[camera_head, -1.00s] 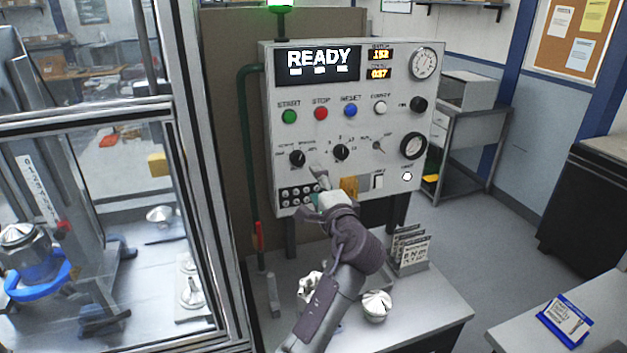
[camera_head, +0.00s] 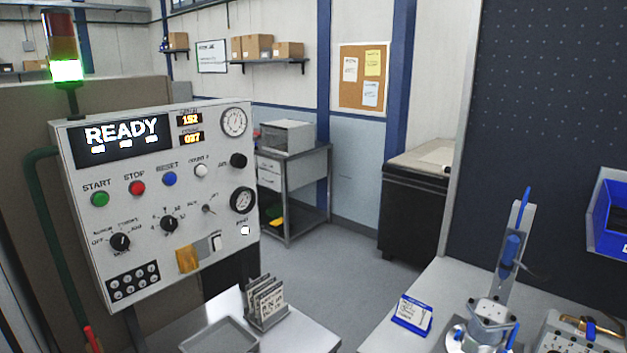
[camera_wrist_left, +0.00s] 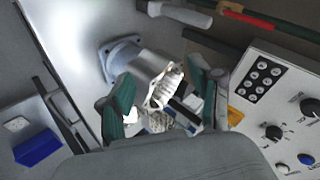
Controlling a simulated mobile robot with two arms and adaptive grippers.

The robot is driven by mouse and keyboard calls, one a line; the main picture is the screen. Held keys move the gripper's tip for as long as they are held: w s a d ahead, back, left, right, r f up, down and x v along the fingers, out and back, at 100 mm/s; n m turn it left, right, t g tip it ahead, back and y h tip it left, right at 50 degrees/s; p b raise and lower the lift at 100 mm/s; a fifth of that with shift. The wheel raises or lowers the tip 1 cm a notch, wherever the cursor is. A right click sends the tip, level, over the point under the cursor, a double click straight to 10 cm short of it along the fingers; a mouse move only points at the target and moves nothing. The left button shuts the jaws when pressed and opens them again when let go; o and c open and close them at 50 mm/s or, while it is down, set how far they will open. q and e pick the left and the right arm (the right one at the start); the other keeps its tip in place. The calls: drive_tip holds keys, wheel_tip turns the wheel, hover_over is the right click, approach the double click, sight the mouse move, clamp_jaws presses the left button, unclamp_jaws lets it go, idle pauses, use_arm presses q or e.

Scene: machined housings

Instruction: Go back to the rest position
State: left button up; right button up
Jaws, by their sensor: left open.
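My left gripper (camera_wrist_left: 163,92) shows only in the left wrist view, with its two green-padded fingers apart. Neither of my arms shows in the head view, and my right gripper is not in view.
A control panel (camera_head: 160,215) reading READY stands at left; it also shows in the wrist view (camera_wrist_left: 290,105). A card rack (camera_head: 266,303) and grey tray (camera_head: 219,337) sit on the table below. At right, a bench (camera_head: 455,280) holds a fixture (camera_head: 490,325). Open floor (camera_head: 335,265) lies between.

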use_arm(q)
drive_tip(key=s+d+f+n+g+h, duration=0.1)
drive_tip(key=s+d+f+g+h, duration=0.15)
drive_tip(key=s, duration=0.45)
drive_tip(key=s+d+f+n+g+h, duration=0.1)
drive_tip(key=s+d+f+h, duration=0.1)
drive_tip(key=s+d, duration=0.35)
drive_tip(key=s+d+f+n+g+h, duration=0.1)
drive_tip(key=s+f+h, duration=0.1)
drive_tip(key=s, duration=0.6)
wheel_tip(320, 180, down, 33)
drive_tip(key=s+g+b, duration=0.1)
drive_tip(key=b, duration=0.6)
drive_tip(key=s+a+f+b, duration=0.1)
drive_tip(key=s+f+b, duration=0.1)
drive_tip(key=s+f, duration=0.6)
drive_tip(key=s+a+f+g+b, duration=0.1)
drive_tip(key=s+a+f+b, duration=0.1)
drive_tip(key=s+f, duration=0.6)
wheel_tip(320, 180, down, 5)
drive_tip(key=shift+s+r+m, duration=0.2)
drive_tip(key=shift+s+m, duration=0.05)
drive_tip(key=shift+m, duration=0.15)
